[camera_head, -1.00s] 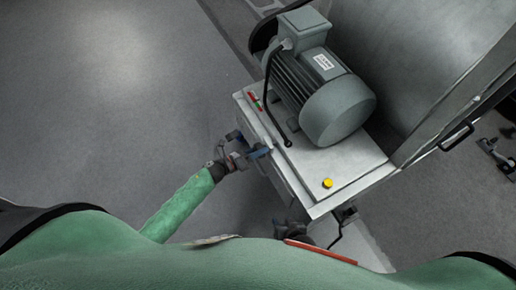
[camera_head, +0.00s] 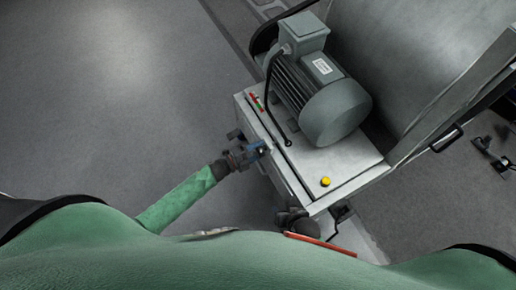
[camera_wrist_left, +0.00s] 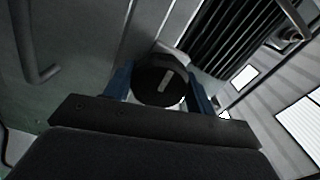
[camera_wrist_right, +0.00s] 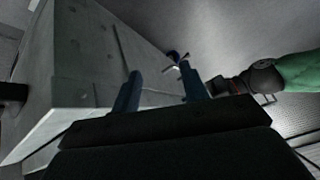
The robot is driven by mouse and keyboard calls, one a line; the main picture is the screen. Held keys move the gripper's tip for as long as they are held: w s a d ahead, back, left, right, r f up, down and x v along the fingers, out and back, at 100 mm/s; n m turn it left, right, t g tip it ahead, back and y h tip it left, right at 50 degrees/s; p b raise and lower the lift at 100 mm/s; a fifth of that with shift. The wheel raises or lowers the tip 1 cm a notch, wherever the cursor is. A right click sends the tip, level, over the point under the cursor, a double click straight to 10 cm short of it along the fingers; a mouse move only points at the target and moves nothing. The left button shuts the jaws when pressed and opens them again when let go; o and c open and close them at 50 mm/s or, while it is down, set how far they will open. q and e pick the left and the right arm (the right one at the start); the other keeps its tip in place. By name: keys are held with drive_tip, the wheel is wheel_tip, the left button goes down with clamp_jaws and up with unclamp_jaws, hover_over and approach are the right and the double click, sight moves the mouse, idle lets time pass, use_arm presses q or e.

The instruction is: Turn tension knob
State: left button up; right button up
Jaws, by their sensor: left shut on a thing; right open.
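The tension knob (camera_wrist_left: 160,82) is a dark round knob with a pale mark on its face. It shows in the left wrist view between the two blue fingers of my left gripper (camera_wrist_left: 160,88), which is shut on it. In the head view my left gripper (camera_head: 258,150) is at the left side of the machine cabinet and hides the knob. My right gripper (camera_wrist_right: 168,92) is open and empty in the right wrist view, beside the grey cabinet. In the head view the right hand (camera_head: 290,220) is low by the cabinet's front corner, its fingers mostly hidden.
The cabinet top (camera_head: 325,162) carries a grey motor (camera_head: 320,95), a yellow button (camera_head: 325,181) and a red-green switch strip (camera_head: 257,102). A large grey drum (camera_head: 420,60) stands behind. A black handle (camera_head: 447,138) juts out at right. The floor at left (camera_head: 100,100) is clear.

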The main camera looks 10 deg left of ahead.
use_arm(q)
drive_tip(key=n+p, duration=0.3)
drive_tip(key=n, duration=0.8)
drive_tip(key=shift+n+p, duration=0.35)
drive_tip(key=shift+n, duration=0.55)
drive_tip(key=n, duration=0.2)
drive_tip(key=shift+n, duration=0.4)
drive_tip(key=shift+f+n, duration=0.1)
drive_tip(key=shift+n, duration=0.8)
use_arm(e)
wheel_tip(320, 180, up, 18)
drive_tip(key=g, duration=0.2)
use_arm(q)
drive_tip(key=shift+n, duration=0.9)
drive_tip(key=n, duration=0.2)
drive_tip(key=shift+n, duration=0.4)
drive_tip(key=n, duration=0.2)
drive_tip(key=shift+n+b, duration=0.3)
drive_tip(key=shift+s+n+b, duration=0.1)
drive_tip(key=shift+n+b, duration=0.35)
drive_tip(key=shift+n, duration=1.35)
use_arm(e)
wheel_tip(320, 180, down, 8)
drive_tip(key=t, duration=0.1)
drive_tip(key=shift+d+r, duration=0.15)
drive_tip(key=shift+r, duration=0.1)
